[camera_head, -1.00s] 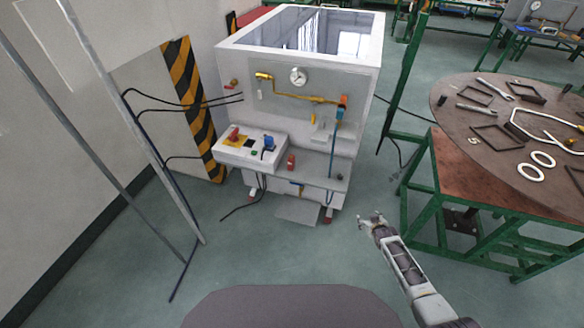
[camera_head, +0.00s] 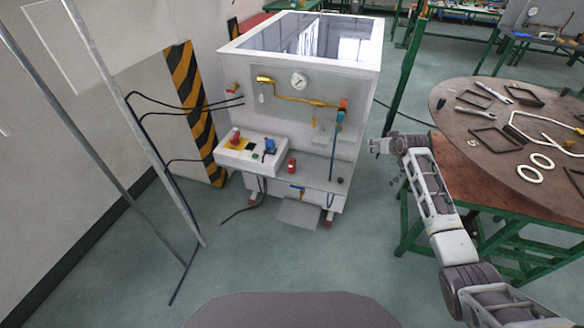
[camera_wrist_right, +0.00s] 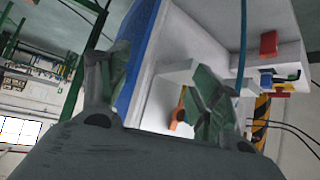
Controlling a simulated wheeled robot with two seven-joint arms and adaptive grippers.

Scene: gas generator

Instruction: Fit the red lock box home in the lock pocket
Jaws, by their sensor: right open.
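The red lock box (camera_head: 292,165) is a small red block on the front ledge of the white generator cabinet (camera_head: 352,94), right of the control panel. A red block also shows in the right wrist view (camera_wrist_right: 268,44), near the white ledge. I cannot make out the lock pocket for certain; a small white bracket (camera_head: 324,127) sits on the cabinet front above the ledge. My right gripper (camera_head: 378,146) is open and empty, right of the cabinet and apart from the red box. Its two spread fingers (camera_wrist_right: 155,92) show in the wrist view. My left gripper is out of view.
The control panel (camera_head: 250,151) with red and blue switches juts out left of the red box. A blue hose (camera_head: 333,158) hangs right of it. A round table (camera_head: 465,124) with tools stands close at right, with a green frame below. Floor before the cabinet is clear.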

